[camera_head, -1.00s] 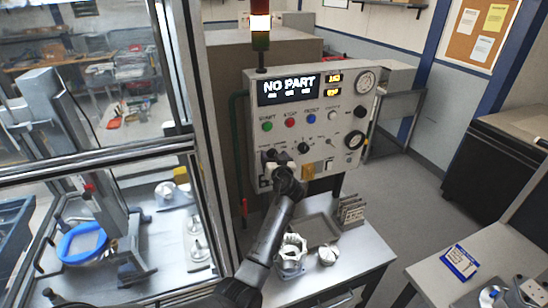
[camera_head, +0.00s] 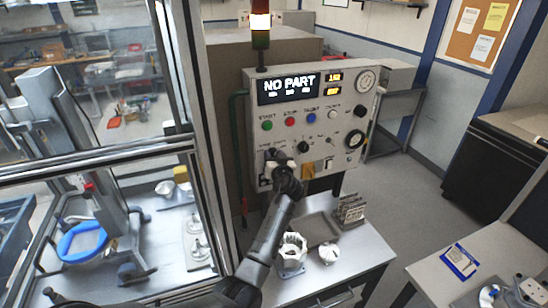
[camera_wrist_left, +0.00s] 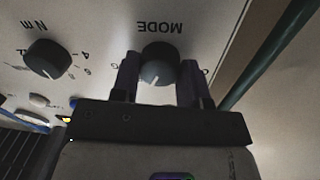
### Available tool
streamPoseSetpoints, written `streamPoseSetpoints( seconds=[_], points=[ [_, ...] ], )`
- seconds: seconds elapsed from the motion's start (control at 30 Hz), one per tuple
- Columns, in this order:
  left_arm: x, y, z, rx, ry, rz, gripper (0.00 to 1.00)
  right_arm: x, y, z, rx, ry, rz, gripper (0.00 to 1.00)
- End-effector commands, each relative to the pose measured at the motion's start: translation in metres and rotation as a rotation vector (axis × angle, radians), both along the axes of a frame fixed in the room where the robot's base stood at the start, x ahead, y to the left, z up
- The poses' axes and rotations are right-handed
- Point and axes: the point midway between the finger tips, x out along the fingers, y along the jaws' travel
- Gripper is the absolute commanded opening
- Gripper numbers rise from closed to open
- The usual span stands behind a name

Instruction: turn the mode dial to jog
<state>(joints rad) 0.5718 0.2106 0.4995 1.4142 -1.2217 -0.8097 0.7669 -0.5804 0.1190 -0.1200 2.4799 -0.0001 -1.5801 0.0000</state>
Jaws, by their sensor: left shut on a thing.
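The mode dial (camera_wrist_left: 160,66) is a dark round knob under the upside-down word MODE in the left wrist view. Its pale mark points toward the bottom of that picture, slightly left. My left gripper (camera_wrist_left: 160,82) has one finger on each side of the knob and is shut on it. The fingers cover most of the lettering around the dial. In the head view my left gripper (camera_head: 277,163) is at the lower left of the control panel (camera_head: 290,130), and it largely hides the dial there. My right gripper is not in view.
Another dark knob (camera_wrist_left: 47,60) sits beside the mode dial. The panel has coloured buttons, a NO PART display (camera_head: 289,86) and a gauge (camera_head: 366,81). Below stand a grey tray (camera_head: 318,229), a white housing (camera_head: 292,252) and a rack of plates (camera_head: 350,208). A glazed frame stands left.

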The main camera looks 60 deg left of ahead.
Motion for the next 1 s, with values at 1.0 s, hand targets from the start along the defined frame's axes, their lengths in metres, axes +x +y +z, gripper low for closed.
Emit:
streamPoseSetpoints(
  seconds=[1.0],
  points=[
    [0.001, 0.0, 0.002, 0.143, 0.682, 0.0, 0.17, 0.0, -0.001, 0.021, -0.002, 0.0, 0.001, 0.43]
  ],
)
